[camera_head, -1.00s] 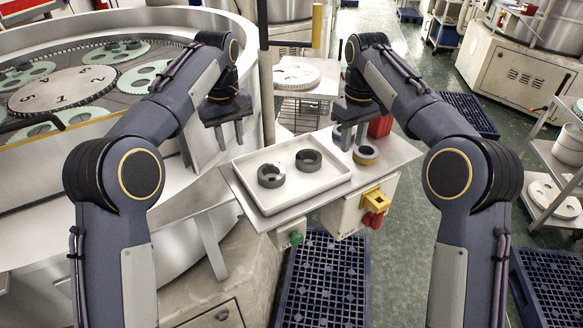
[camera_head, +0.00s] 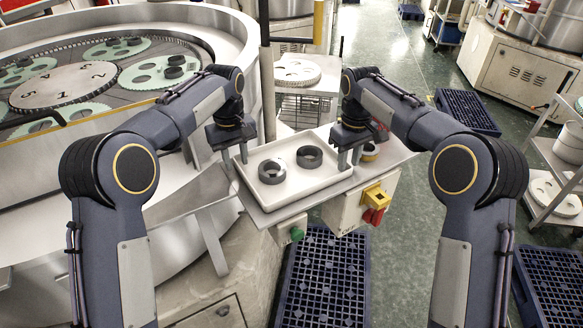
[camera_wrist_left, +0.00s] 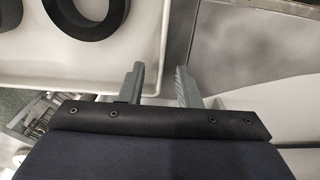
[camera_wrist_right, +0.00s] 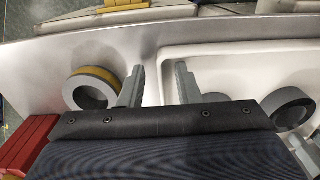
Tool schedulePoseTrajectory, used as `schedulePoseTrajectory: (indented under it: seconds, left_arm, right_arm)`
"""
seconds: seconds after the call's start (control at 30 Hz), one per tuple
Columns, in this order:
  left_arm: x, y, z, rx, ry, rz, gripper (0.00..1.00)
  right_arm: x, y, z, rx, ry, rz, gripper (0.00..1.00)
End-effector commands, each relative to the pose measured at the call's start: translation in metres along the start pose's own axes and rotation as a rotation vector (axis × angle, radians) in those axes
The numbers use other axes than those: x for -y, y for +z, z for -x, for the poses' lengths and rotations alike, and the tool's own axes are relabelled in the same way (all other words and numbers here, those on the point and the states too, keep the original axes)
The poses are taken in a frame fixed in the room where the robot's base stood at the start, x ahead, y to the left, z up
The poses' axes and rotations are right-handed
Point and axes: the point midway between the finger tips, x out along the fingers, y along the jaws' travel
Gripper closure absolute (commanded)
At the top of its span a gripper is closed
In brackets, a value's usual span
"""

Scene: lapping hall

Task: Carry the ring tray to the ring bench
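The white ring tray (camera_head: 300,198) lies on a metal shelf beside the large round machine. It also shows in the left wrist view (camera_wrist_left: 120,78) and the right wrist view (camera_wrist_right: 225,50). Two dark grey rings (camera_head: 271,171) (camera_head: 310,157) lie flat in it. My left gripper (camera_head: 235,153) is at its left edge, fingers open on either side of the rim. My right gripper (camera_head: 349,158) is at its right edge, fingers open with the rim between them. I cannot tell which surface is the ring bench.
A yellow-banded ring (camera_wrist_right: 93,88) lies on the shelf outside the tray, close to my right gripper. A red block (camera_wrist_right: 25,148) is beside it. A small table (camera_head: 320,82) with a white disc stands behind. Blue pallets (camera_head: 325,275) lie on the floor; a rack (camera_head: 545,150) stands right.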

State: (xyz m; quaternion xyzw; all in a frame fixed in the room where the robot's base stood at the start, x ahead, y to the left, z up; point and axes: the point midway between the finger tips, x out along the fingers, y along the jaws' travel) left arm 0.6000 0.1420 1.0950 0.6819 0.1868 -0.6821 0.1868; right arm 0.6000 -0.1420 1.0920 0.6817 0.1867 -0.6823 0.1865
Motion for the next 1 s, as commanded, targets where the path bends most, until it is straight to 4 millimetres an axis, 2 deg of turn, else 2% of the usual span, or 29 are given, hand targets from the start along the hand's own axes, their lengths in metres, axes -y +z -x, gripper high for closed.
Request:
schedulePoseTrajectory:
  seconds: [0.33, 0.57, 1.0]
  left_arm:
    - [0.0000, 0.0001, -0.0032, 0.000, 0.000, 0.000, 0.71]
    - [0.0000, 0.0001, -0.0030, 0.000, 0.000, 0.000, 1.00]
    - [-0.0002, 0.0000, -0.0012, -0.002, 0.002, 0.000, 1.00]
  right_arm:
    - [-0.0001, -0.0001, -0.0030, -0.001, 0.000, 0.000, 0.71]
    - [-0.0001, -0.0001, -0.0029, -0.001, 0.000, 0.000, 1.00]
    - [-0.0001, -0.0003, -0.0012, -0.002, 0.001, 0.000, 1.00]
